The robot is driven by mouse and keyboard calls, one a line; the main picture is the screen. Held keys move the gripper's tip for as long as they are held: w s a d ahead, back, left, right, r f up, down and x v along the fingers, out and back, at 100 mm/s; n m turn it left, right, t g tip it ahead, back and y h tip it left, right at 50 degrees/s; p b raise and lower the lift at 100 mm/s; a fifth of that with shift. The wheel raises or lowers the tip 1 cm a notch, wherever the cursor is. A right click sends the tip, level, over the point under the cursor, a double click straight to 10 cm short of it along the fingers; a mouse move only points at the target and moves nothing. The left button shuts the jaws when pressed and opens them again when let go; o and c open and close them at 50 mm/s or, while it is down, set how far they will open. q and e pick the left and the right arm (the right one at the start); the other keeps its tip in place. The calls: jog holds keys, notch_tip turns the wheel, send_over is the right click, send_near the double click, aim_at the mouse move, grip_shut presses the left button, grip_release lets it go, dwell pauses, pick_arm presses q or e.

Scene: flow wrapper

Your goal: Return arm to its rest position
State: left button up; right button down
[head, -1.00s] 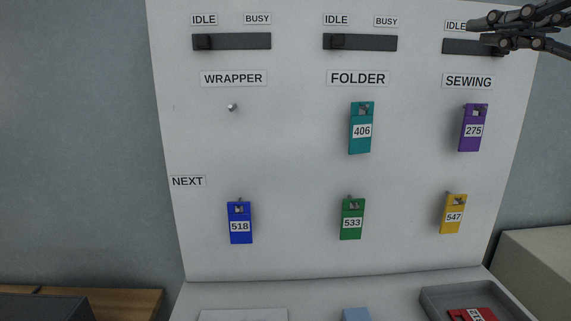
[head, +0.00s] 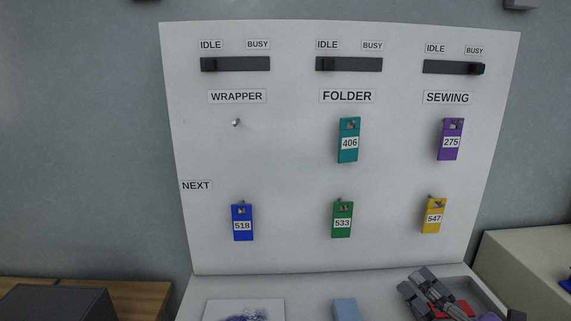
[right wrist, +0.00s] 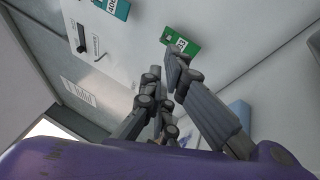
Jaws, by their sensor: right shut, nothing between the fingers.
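My right gripper (head: 430,291) is low at the right of the head view, in front of the grey tray (head: 483,286). It is shut and holds nothing. In the right wrist view its fingers (right wrist: 165,76) point toward the white board, with the green tag 533 (right wrist: 184,37) beyond the tips. My left gripper is not in view. The SEWING slider (head: 478,69) is at the BUSY end. The WRAPPER slider (head: 208,64) and FOLDER slider (head: 327,64) are at IDLE.
The white board (head: 290,220) carries blue tag 518 (head: 242,225), teal 406 (head: 348,155), purple 275 (head: 450,154) and yellow 547 (head: 433,217). The WRAPPER peg (head: 236,123) is bare. A red piece (head: 458,309) lies in the tray, partly hidden by my gripper.

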jog(key=s+d+f+m+g+h, duration=0.1)
jog(key=s+f+m+h, duration=0.25)
jog(key=f+m, duration=0.35)
jog(key=s+d+f+m+g+h+p, duration=0.1)
jog(key=s+f+m+h, duration=0.3)
jog(key=f, duration=0.5)
jog(key=s+d+f+m+g+h, duration=0.1)
jog(key=s+f+m+h, duration=0.1)
jog(key=s+f+m, duration=0.4)
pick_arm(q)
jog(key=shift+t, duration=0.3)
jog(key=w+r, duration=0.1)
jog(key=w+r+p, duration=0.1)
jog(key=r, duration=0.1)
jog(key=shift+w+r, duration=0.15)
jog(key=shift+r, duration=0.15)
pick_arm(e)
jog(key=s+a+f+m+g, duration=0.3)
jog(key=s+a+f+m, duration=0.1)
jog(key=s+f, duration=0.4)
jog(key=s+a+f+m+g, duration=0.3)
jog(key=s+a+f+m, duration=0.1)
jog(key=s+f, duration=0.3)
notch_tip(320, 180, down, 2)
jog(key=shift+s+a+f+m+g, duration=0.15)
jog(key=shift+s+a+m+g, duration=0.2)
jog(key=shift+m, duration=0.35)
